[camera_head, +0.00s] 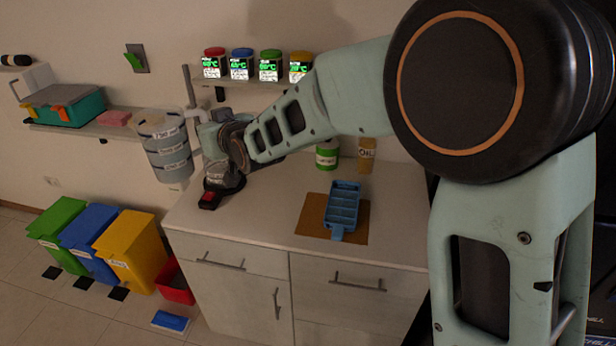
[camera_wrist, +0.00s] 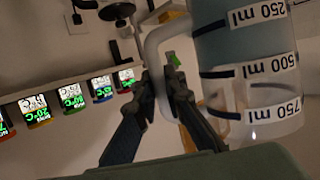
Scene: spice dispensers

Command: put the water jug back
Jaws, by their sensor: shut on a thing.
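The water jug (camera_head: 165,147) is a clear, grey-blue measuring jug with white volume labels. In the head view it hangs upright in the air, just left of the counter's left edge. In the wrist view the jug (camera_wrist: 248,75) appears upside down at the right, with its white handle (camera_wrist: 156,48) at the middle. My gripper (camera_wrist: 163,88) is shut on the handle. In the head view my gripper (camera_head: 200,138) is at the jug's right side, and its fingertips are hard to make out.
A wall shelf (camera_head: 88,128) with a teal box (camera_head: 75,102) and a pink sponge-like block (camera_head: 114,118) is left of the jug. A black-and-red device (camera_head: 222,178) stands on the counter (camera_head: 260,205). A blue tray (camera_head: 343,205) lies further right. Coloured bins (camera_head: 130,250) stand below.

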